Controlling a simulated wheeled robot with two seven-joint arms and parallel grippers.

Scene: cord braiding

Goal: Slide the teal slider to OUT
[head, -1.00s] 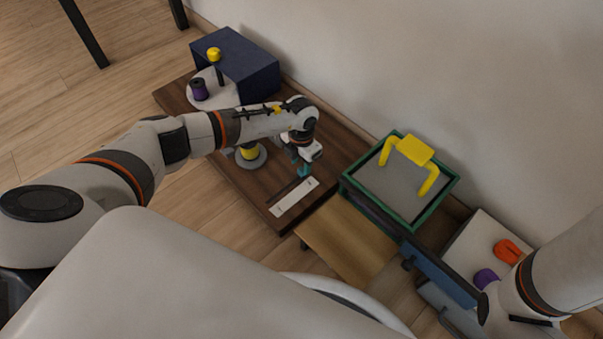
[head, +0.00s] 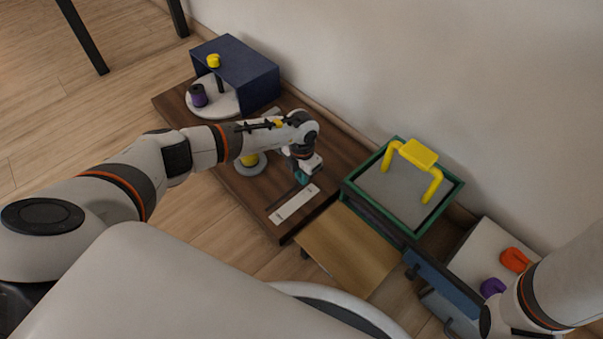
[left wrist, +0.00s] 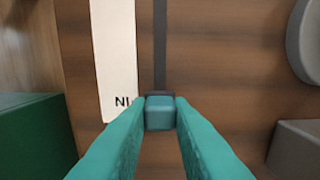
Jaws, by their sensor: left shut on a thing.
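The teal slider (left wrist: 160,114) sits at the near end of a dark straight track (left wrist: 160,45) in the left wrist view. A white label strip (left wrist: 115,55) lies beside the track, and the letters near the slider read "IN" upside down. The strip also shows in the head view (head: 294,204). My left gripper (head: 303,179) has teal fingers, one on each side of the slider, and is shut on it; the fingers also show in the left wrist view (left wrist: 160,110). In the head view the fingers largely hide the slider. My right gripper is not in view; only part of its arm shows at the lower right.
Behind the left gripper are a yellow-topped post on a grey base (head: 250,163), a white disc (head: 225,103) with a purple spool (head: 198,95), and a navy box (head: 255,75). To the right stand a green-rimmed box (head: 375,215) with a yellow handle (head: 418,154) and a blue panel (head: 440,280).

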